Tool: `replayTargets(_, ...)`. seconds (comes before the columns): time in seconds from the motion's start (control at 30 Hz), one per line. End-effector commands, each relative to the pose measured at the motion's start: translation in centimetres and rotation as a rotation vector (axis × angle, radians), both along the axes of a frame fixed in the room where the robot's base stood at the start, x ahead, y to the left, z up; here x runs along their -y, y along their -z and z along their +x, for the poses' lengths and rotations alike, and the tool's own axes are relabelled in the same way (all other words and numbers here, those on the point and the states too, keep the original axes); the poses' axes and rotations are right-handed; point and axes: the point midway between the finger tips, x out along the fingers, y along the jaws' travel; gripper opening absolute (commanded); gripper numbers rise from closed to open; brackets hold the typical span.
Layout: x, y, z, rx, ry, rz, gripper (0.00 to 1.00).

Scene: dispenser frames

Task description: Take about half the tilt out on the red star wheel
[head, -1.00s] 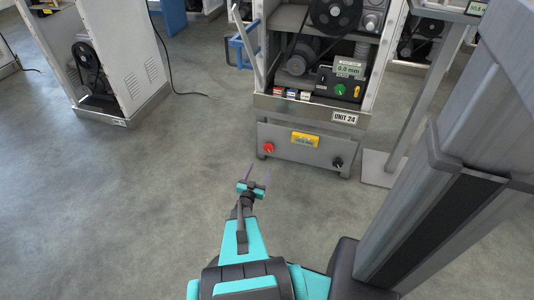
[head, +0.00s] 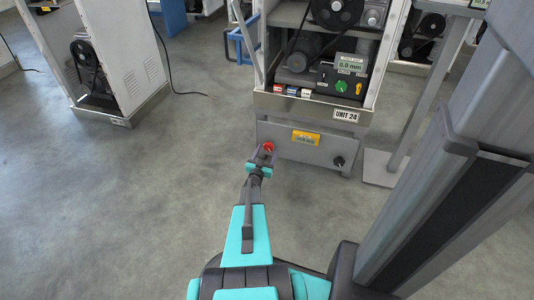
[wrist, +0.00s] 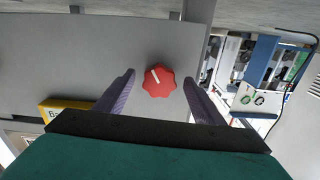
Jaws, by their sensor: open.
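The red star wheel (head: 268,147) is on the left of the grey lower panel of the machine marked UNIT 24. In the wrist view the red star wheel (wrist: 160,80) is lobed, with a white line pointing to its upper left. My gripper (head: 263,155) is open in front of the wheel. In the wrist view my gripper (wrist: 160,85) has one finger on each side of the wheel, with a gap on both sides. I cannot tell how far the fingertips are from the panel.
A black knob (head: 339,161) is on the panel's right side. A yellow level display (head: 306,139) sits between the two knobs; it also shows in the wrist view (wrist: 62,107). A 0.0 mm readout (head: 351,63) is above. The floor (head: 120,200) at left is clear.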

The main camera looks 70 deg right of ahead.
Motion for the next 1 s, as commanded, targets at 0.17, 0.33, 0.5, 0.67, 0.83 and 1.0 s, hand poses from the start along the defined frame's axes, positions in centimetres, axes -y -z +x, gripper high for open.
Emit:
replayTargets(0.17,1.02,-0.03,0.06,0.0,0.0,-0.001,0.62)
replayTargets(0.33,1.11,-0.08,0.04,0.0,0.0,-0.001,0.62)
replayTargets(0.5,1.08,-0.08,0.03,0.0,0.0,-0.001,0.57)
replayTargets(0.67,1.07,-0.06,0.02,0.0,0.001,-0.001,0.3)
replayTargets(0.83,0.79,-0.04,0.06,-0.002,0.0,0.0,0.22)
replayTargets(1.0,1.06,-0.07,0.04,-0.02,0.0,-0.001,0.22)
